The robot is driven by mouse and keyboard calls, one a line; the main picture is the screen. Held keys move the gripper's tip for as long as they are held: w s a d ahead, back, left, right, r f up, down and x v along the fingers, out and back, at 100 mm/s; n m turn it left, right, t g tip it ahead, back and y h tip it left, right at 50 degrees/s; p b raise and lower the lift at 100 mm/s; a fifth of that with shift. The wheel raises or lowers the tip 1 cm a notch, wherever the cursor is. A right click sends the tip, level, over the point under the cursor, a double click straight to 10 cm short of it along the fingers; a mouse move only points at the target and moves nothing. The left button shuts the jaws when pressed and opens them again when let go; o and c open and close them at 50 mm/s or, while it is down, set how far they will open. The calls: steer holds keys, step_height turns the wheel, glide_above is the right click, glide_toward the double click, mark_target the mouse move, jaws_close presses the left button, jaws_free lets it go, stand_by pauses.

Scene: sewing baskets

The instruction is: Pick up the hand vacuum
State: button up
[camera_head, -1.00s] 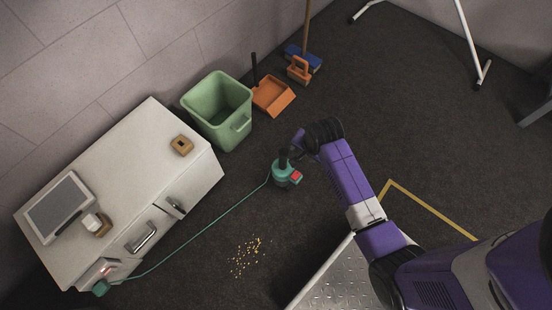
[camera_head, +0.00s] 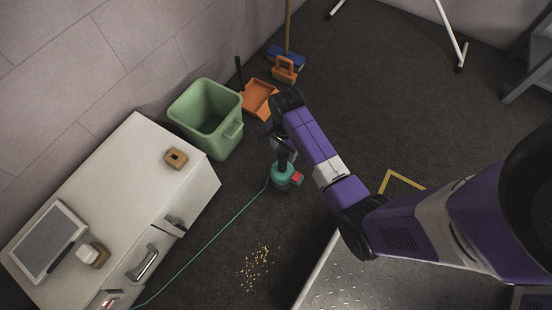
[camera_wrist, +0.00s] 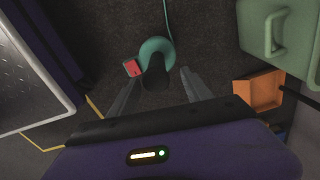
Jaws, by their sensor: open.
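The hand vacuum (camera_head: 284,178) stands on the dark floor, with a teal round body, a red part on its side and a dark upper part. A green cord runs from it toward the white cabinet. It also shows in the wrist view (camera_wrist: 157,48), where its dark top (camera_wrist: 154,74) points toward the camera. My gripper (camera_wrist: 155,85) is open, with one finger on each side of the dark top; I cannot tell whether they touch it. In the head view my wrist hides most of the gripper above the vacuum.
A green bin (camera_head: 207,117) and an orange dustpan (camera_head: 259,97) stand behind the vacuum. The white cabinet (camera_head: 130,190) is at the left, with a tablet (camera_head: 48,240) on it. Yellow crumbs (camera_head: 255,266) lie on the floor nearby.

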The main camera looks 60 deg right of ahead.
mark_target(283, 162)
steer(key=shift+s+a+f+b, duration=0.1)
steer(key=shift+a+f+b, duration=0.1)
steer(key=shift+f+b, duration=1.45)
steer(key=shift+s+a+f+b, duration=0.15)
steer(key=shift+f+b, duration=0.7)
steer(key=shift+f, duration=1.45)
steer(key=shift+r, duration=0.1)
jaws_close()
steer(key=shift+w+r, duration=0.1)
steer(key=shift+w, duration=0.05)
